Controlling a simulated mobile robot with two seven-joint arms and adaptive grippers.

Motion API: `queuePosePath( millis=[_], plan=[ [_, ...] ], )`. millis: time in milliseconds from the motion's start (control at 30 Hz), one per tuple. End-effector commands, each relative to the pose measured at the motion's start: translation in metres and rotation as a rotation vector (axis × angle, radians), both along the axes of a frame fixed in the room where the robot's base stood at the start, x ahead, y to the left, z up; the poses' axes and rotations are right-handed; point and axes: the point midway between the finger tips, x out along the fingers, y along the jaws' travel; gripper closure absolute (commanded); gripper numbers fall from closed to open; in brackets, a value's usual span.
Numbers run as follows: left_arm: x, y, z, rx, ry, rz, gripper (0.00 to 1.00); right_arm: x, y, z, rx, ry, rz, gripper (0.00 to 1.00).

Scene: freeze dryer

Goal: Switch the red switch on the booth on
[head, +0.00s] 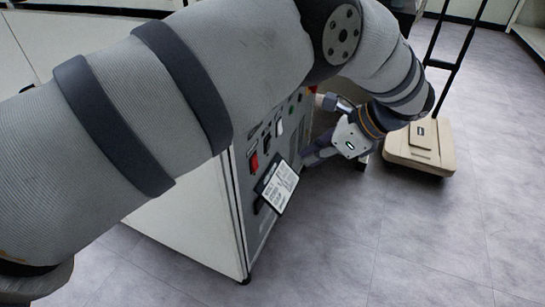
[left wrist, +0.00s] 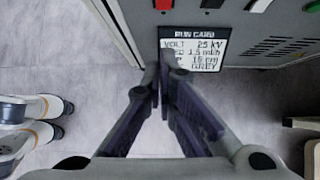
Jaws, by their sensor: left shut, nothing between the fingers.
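The booth (head: 185,207) is a white cabinet with a grey control panel, partly hidden behind my left arm in the head view. The red switch (head: 254,163) is on the panel, above a framed run card (head: 278,187). In the left wrist view, the red switch (left wrist: 163,4) is cut by the top edge, above the run card (left wrist: 193,52). My left gripper (head: 307,159) is shut and empty in front of the panel, to the right of the card. Its fingers (left wrist: 163,82) overlap the card's lower left in the left wrist view. My right gripper is not seen.
A white switch (head: 279,127) and a dark switch (head: 266,141) sit beside the red one. A green button (left wrist: 313,5) is further along the panel. A tan platform (head: 421,165) with a black handle stands to the right. The floor in front is clear.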

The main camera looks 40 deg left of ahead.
Motion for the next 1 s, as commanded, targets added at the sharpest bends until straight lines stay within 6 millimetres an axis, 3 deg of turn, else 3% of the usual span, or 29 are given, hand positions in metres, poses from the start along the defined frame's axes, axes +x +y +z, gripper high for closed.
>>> queuePosePath(
  millis=[133,467,900,1000],
  plan=[
    [0.005,-0.006,-0.002,-0.013,-0.004,0.002,1.0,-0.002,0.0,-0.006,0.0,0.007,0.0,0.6],
    [0.003,-0.001,-0.007,-0.012,-0.003,0.002,1.0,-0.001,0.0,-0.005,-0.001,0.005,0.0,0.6],
    [-0.011,0.054,-0.08,-0.013,-0.002,0.003,1.0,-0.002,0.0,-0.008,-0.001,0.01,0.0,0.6],
    [-0.014,0.071,-0.081,-0.013,-0.006,0.005,1.0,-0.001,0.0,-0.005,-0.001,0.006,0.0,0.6]
  ],
)
